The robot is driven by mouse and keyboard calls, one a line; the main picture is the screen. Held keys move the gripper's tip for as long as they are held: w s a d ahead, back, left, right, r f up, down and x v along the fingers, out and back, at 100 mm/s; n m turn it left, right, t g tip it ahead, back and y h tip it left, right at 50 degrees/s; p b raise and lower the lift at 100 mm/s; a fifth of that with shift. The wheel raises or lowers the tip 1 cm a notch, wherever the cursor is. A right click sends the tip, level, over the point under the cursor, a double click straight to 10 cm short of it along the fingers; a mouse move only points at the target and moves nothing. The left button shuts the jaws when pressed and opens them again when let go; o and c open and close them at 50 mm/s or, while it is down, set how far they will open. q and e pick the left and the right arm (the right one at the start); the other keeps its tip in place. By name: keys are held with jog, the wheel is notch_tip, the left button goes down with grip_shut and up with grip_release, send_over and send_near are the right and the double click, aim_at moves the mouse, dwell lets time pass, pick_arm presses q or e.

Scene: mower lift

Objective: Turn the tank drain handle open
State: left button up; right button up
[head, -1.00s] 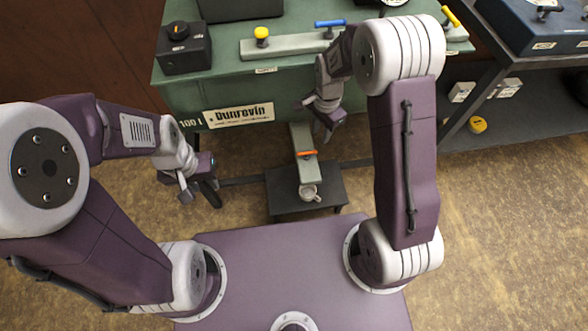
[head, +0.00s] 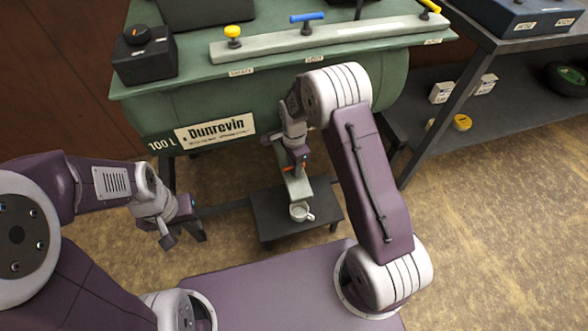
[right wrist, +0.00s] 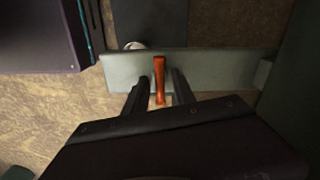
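The drain handle (right wrist: 159,78) is a small orange-red lever on a grey-green drain block (right wrist: 212,70), below the green tank (head: 290,105) labelled Dunrevin. In the right wrist view the handle lies between the two dark fingers of my right gripper (right wrist: 158,92), with a gap on each side. In the head view my right gripper (head: 294,160) is over the drain block and hides most of the handle. The lever lies across the block's width. My left gripper (head: 183,234) hangs at the left, away from the tank; its fingers appear apart and empty.
A white cup (head: 300,211) stands on a low dark stand (head: 270,222) below the drain block. A manifold with yellow and blue handles (head: 308,28) and a black box (head: 143,60) sit on the tank top. A dark shelf (head: 500,95) stands at the right.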

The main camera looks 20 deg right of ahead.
jog(key=shift+f, duration=0.15)
grip_shut()
jog(key=shift+r+n+p, duration=0.2)
jog(key=shift+n+p, duration=0.4)
jog(key=shift+p, duration=0.45)
jog(key=n+p, duration=0.3)
jog(key=shift+n, duration=0.3)
jog(key=n+p, duration=0.2)
jog(key=shift+n+p, duration=0.3)
jog(key=n+p, duration=0.3)
jog(key=n, duration=0.2)
jog(key=n+p, duration=0.1)
jog(key=n, duration=0.4)
jog(key=shift+f, duration=0.15)
jog(key=shift+n+p, duration=0.3)
jog(key=shift+n, duration=0.1)
